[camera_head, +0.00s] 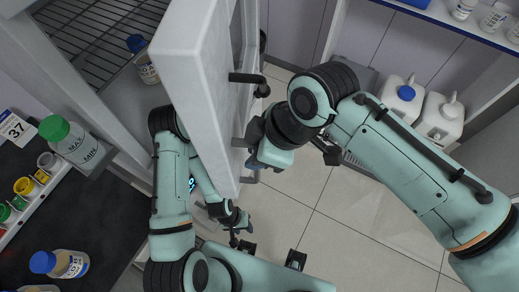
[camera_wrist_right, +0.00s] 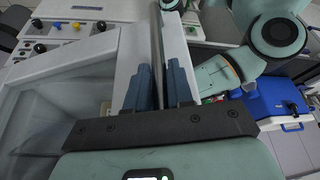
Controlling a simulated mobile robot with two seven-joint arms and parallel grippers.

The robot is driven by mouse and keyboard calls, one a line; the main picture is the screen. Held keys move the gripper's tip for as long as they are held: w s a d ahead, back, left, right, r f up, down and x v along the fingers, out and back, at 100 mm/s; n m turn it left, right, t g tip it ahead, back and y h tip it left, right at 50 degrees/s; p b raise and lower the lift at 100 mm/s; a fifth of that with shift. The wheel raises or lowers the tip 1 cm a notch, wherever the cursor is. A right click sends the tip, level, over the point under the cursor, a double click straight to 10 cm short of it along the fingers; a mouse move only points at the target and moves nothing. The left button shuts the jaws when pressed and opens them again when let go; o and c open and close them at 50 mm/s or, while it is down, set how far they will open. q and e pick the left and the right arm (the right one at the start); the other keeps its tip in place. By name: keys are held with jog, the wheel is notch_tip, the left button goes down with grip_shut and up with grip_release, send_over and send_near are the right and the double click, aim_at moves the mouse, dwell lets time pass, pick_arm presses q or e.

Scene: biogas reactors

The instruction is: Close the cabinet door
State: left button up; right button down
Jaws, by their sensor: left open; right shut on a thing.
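The white cabinet door (camera_head: 205,85) stands open in the head view, swung out from the cabinet, whose wire shelf (camera_head: 95,40) shows to its left. Dark brackets of the door's handle (camera_head: 247,78) stick out from its right face. My right gripper (camera_head: 258,152) is at that face and shut on the handle. In the right wrist view, the blue fingers (camera_wrist_right: 161,88) sit on either side of a narrow grey strip; the exact contact is hidden. My left gripper (camera_head: 238,232) is open, below the door's lower end, with its forearm on the cabinet side of the door.
A bottle with a blue cap (camera_head: 143,60) stands inside the cabinet. Several bottles and jars stand on the dark counter (camera_head: 105,225) at the left. Two white jugs (camera_head: 403,100) stand at the upper right. Tiled floor (camera_head: 345,215) is open to the right of the door.

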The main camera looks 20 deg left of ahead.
pick_arm(q)
jog(key=shift+s+a, duration=0.1)
jog(key=shift+a, duration=0.2)
pick_arm(e)
jog(key=shift+s+a, duration=0.2)
jog(key=shift+a, duration=0.15)
jog(key=c, duration=1.1)
grip_release()
pick_arm(q)
jog(key=shift+w+r+p, duration=1.2)
jog(key=shift+w+r, duration=0.15)
jog(key=shift+r, duration=0.25)
pick_arm(e)
jog(key=v, duration=1.3)
jog(key=shift+d+r, duration=0.1)
jog(key=shift+r, duration=0.05)
